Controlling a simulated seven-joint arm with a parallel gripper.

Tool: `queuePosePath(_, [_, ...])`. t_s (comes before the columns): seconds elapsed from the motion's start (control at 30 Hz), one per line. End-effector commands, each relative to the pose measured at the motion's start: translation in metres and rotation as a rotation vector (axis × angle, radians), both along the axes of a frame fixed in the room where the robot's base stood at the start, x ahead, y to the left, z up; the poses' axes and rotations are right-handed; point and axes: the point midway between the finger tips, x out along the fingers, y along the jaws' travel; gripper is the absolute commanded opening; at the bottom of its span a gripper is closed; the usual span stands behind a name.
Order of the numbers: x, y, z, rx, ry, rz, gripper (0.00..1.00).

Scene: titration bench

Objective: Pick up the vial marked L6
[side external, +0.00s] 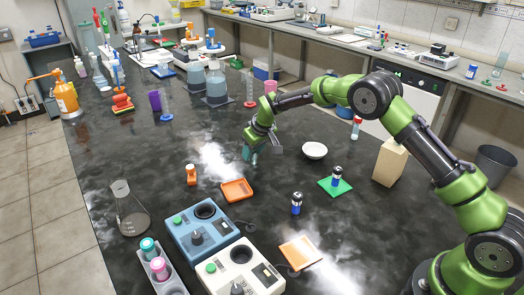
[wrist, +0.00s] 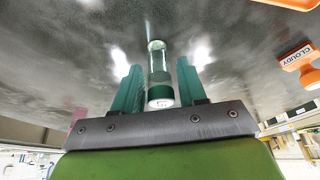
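A clear glass vial (wrist: 156,59) with a green band and a white end shows in the wrist view. It lies in line with the gap between the two teal fingers of my gripper (wrist: 159,70). Dark space shows on both sides of the vial, so the fingers are open and do not touch it.
An orange stamp marked CLOUDY (wrist: 297,57) is at the right in the wrist view.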

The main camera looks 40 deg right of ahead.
Motion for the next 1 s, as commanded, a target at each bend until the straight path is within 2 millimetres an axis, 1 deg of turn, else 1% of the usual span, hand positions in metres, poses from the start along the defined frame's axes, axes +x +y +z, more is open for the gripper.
queuePosePath(0.03, [0.000,0.000,0.000,0.000,0.000,0.000,0.33])
queuePosePath(0.2, [0.000,0.000,0.000,0.000,0.000,0.000,0.07])
queuePosePath(0.23, [0.000,0.000,0.000,0.000,0.000,0.000,0.02])
queuePosePath(0.27, [0.000,0.000,0.000,0.000,0.000,0.000,0.00])
queuePosePath(0.5, [0.000,0.000,0.001,0.000,-0.001,0.000,0.00])
queuePosePath(0.63, [0.000,0.000,0.007,0.000,-0.002,0.001,0.00])
queuePosePath(0.77, [0.000,0.000,0.020,0.000,-0.003,0.001,0.00])
queuePosePath(0.87, [0.001,0.000,0.035,0.000,-0.005,0.001,0.00])
queuePosePath(0.9, [-0.001,0.000,0.039,0.000,-0.003,0.001,0.00])
queuePosePath(1.0, [-0.017,-0.001,0.038,0.000,0.002,0.001,0.00])
